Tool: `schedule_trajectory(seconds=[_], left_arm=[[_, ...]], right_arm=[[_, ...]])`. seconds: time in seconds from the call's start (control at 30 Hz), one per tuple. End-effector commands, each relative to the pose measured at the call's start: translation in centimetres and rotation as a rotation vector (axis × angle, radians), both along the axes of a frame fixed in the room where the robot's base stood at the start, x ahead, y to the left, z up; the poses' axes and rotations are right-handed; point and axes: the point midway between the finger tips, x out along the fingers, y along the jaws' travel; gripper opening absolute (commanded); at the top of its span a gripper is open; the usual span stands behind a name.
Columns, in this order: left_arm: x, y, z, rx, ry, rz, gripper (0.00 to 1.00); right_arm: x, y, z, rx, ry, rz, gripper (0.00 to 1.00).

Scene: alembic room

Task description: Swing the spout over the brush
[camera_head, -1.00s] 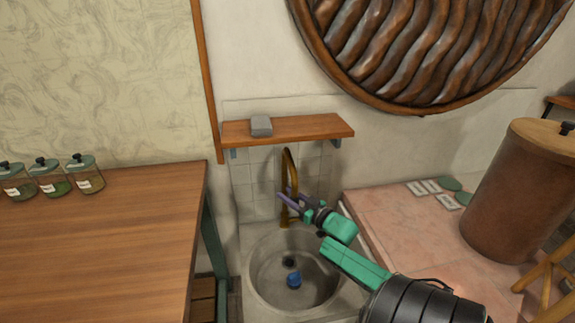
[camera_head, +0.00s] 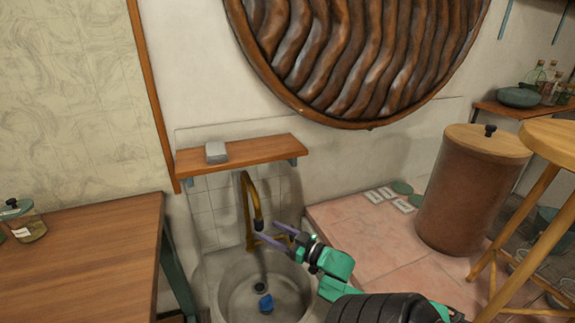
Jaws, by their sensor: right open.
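The brass spout (camera_head: 246,195) rises from the back of the round sink and arches forward, its dark-tipped end hanging over the back part of the basin. The blue brush (camera_head: 265,303) lies in the sink near the dark drain, below the spout's end in the picture. My right gripper (camera_head: 262,232) reaches in from the lower right. Its purple fingers are apart, close to the spout's end. I cannot tell whether they touch it. My left gripper is not in view.
A wooden shelf (camera_head: 245,153) with a grey block (camera_head: 216,152) hangs above the sink. A wooden table (camera_head: 80,260) stands at left, with a jar (camera_head: 22,220). At right are a pink tiled counter (camera_head: 375,240), a brown lidded barrel (camera_head: 465,200) and a wooden stool (camera_head: 550,140).

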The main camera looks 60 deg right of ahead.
Motion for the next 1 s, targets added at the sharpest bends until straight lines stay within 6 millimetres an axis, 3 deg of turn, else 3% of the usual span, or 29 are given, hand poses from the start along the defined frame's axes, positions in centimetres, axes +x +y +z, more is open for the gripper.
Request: schedule_trajectory(seconds=[0.1,0.27,0.87,0.93,1.0], left_arm=[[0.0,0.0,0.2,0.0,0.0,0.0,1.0],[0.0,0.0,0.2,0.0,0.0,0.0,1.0],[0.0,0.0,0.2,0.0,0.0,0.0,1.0],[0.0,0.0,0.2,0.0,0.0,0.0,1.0],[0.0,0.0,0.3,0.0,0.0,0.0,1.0]], right_arm=[[-3.0,0.2,-0.1,0.002,0.004,-0.002,0.67],[-5.1,0.3,-0.1,0.001,0.002,0.0,0.67],[-5.2,0.3,0.0,0.001,0.001,0.0,0.67],[-5.3,0.2,-0.5,0.002,0.01,-0.006,0.67],[-5.7,-0.1,-2.3,0.006,0.051,-0.033,0.67]])
